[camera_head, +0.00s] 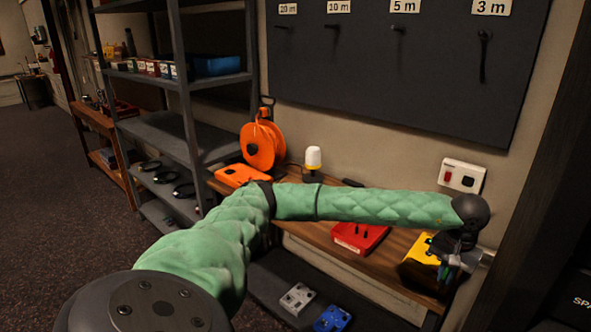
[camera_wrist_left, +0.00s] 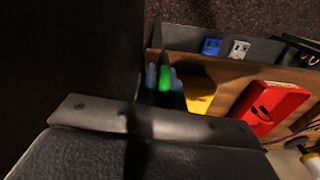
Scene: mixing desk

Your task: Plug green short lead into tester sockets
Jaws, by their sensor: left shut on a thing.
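My left gripper (camera_head: 447,264) is at the right end of the wooden bench, at the front right of the yellow tester. It is shut on the green short lead, whose green part (camera_wrist_left: 165,79) shows between the fingertips (camera_wrist_left: 165,84) in the left wrist view. The yellow tester (camera_head: 421,249) sits on the bench and is partly hidden by the gripper. It also shows in the left wrist view (camera_wrist_left: 199,93), beside the fingertips. Its sockets cannot be made out, and I cannot tell whether the lead touches it. My right gripper is not in view.
A red box (camera_head: 361,238) lies on the wooden bench (camera_head: 318,229) left of the tester. A wall socket (camera_head: 462,176) is behind. Grey (camera_head: 297,298) and blue (camera_head: 332,319) boxes lie below.

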